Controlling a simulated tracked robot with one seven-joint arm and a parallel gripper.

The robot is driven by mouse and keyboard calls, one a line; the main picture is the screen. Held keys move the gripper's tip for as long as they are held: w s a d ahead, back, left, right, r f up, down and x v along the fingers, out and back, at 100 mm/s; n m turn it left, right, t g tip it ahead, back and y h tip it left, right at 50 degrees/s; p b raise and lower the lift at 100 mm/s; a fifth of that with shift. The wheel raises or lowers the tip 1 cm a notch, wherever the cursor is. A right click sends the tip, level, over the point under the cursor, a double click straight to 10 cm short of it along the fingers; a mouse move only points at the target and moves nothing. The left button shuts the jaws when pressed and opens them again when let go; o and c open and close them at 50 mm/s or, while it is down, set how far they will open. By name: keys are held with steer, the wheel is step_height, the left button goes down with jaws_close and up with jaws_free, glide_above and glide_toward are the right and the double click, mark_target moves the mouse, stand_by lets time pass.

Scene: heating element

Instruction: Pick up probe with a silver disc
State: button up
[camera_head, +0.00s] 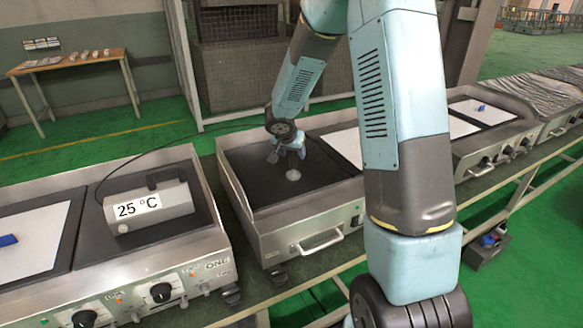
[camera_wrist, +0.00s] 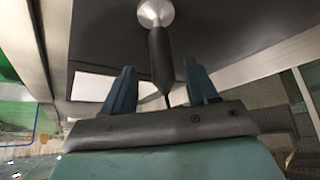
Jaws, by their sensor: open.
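The probe (camera_wrist: 160,62) is a dark rod with a silver disc (camera_wrist: 156,12) at its end. In the wrist view it lies between the two fingers of my gripper (camera_wrist: 162,85), with a gap on each side. The fingers are open and I see no contact with the probe. In the head view the silver disc (camera_head: 293,175) is on the dark plate of the middle griddle (camera_head: 270,207). My gripper (camera_head: 288,152) is just above and behind it. The probe's handle is mostly hidden by the gripper there.
A thermometer box (camera_head: 150,206) reading 25 °C sits on the left griddle (camera_head: 70,290), with a dark cable running from it toward my gripper. Metal walls edge the middle griddle. A white sheet (camera_head: 345,143) lies to its right. Its dark plate is mostly clear around the disc.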

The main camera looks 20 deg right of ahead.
mark_target(293, 163)
steer(key=shift+x, duration=1.9)
steer(key=shift+a, duration=0.1)
steer(key=shift+c, duration=0.4)
jaws_close()
